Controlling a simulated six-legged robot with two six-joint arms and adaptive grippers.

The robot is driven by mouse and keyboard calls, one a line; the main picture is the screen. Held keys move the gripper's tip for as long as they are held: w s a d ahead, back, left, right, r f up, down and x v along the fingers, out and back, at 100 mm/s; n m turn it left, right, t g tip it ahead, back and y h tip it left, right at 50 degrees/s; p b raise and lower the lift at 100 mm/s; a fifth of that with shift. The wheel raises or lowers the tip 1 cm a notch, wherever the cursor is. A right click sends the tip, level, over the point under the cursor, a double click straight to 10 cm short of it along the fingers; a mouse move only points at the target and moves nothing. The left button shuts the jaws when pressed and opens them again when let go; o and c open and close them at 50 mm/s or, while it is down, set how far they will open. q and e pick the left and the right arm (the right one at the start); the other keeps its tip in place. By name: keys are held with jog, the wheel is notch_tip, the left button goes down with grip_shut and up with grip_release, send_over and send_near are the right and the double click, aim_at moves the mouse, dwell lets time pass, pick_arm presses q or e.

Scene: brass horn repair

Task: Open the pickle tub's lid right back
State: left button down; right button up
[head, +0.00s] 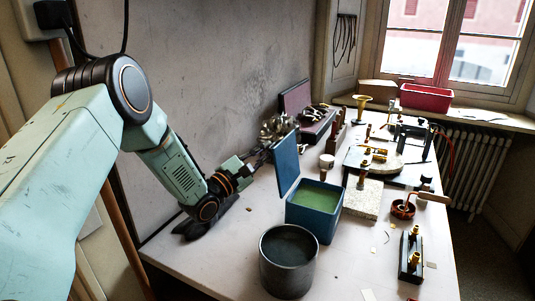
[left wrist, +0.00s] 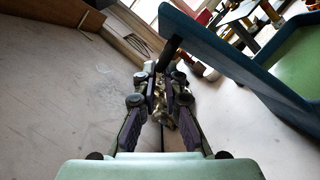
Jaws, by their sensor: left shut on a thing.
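The pickle tub (head: 312,223) is a blue box with green inside, standing on the bench in the head view. Its blue lid (head: 287,166) stands up steeply along the tub's left side, so the tub's mouth is uncovered. My left gripper (head: 264,154) is at the lid's upper left edge, its fingertips partly hidden. In the left wrist view the gripper (left wrist: 161,78) is shut on a dark bar at the corner of the lid (left wrist: 225,58). The tub's green inside (left wrist: 302,72) shows at right. My right gripper is not in view.
A dark grey round pot (head: 288,272) stands close in front of the tub. A pale stone block (head: 363,199) is right of it. An open case (head: 310,125) and shiny metal parts lie behind the lid. The wall is at left; bare bench lies left of the tub.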

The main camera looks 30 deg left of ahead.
pick_arm(q)
jog(key=shift+f, duration=0.25)
jog(key=c, duration=1.4)
grip_release()
jog(key=shift+c, duration=0.2)
jog(key=v, duration=1.2)
jog(key=shift+r, duration=0.1)
jog(key=shift+s, duration=0.15)
